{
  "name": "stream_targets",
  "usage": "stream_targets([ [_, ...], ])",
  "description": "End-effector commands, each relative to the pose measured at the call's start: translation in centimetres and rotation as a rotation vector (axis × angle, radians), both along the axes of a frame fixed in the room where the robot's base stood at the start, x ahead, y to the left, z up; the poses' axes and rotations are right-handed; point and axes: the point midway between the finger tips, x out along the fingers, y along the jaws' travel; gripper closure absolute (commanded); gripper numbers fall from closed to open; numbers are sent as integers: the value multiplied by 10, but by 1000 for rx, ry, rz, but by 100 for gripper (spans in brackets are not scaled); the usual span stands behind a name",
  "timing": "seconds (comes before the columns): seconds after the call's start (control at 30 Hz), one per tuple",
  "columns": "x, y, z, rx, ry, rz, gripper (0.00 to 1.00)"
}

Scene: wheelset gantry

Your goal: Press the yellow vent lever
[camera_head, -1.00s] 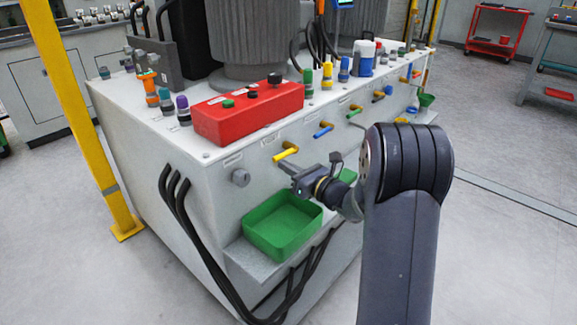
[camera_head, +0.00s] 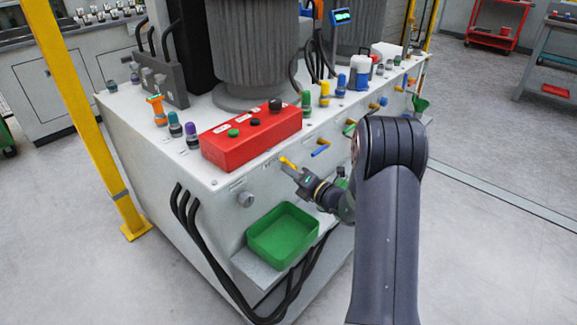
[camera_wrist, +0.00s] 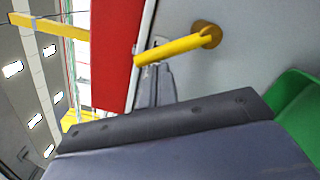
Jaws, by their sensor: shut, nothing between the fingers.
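The yellow vent lever (camera_head: 286,161) sticks out of the white front panel below the red control box. In the wrist view the yellow lever (camera_wrist: 170,49) runs from its round brass-coloured base at the right to a free end at the left. My gripper (camera_head: 291,170) is shut and empty, right at the lever, and partly covers it in the head view. In the wrist view my fingers (camera_wrist: 155,88) reach up close to the lever's middle. I cannot tell whether they touch it.
A red control box (camera_head: 252,135) sits on the top edge above the lever. A green tray (camera_head: 283,236) stands on a ledge below. Black cables (camera_head: 200,235) hang down the front.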

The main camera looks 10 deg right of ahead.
Motion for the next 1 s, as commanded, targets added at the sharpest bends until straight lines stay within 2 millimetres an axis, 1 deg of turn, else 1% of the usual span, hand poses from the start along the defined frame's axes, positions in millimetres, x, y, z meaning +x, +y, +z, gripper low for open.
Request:
stream_targets([
  [0.03, 1, -2, 10, 35, 26, -1, 100],
  [0.13, 4, -5, 14, 112, 81, -1, 100],
  [0.4, 11, -15, 21, 299, 217, -1, 100],
  [0.6, 15, -21, 22, 402, 292, -1, 100],
  [1.0, 19, -26, 23, 396, 286, -1, 100],
])
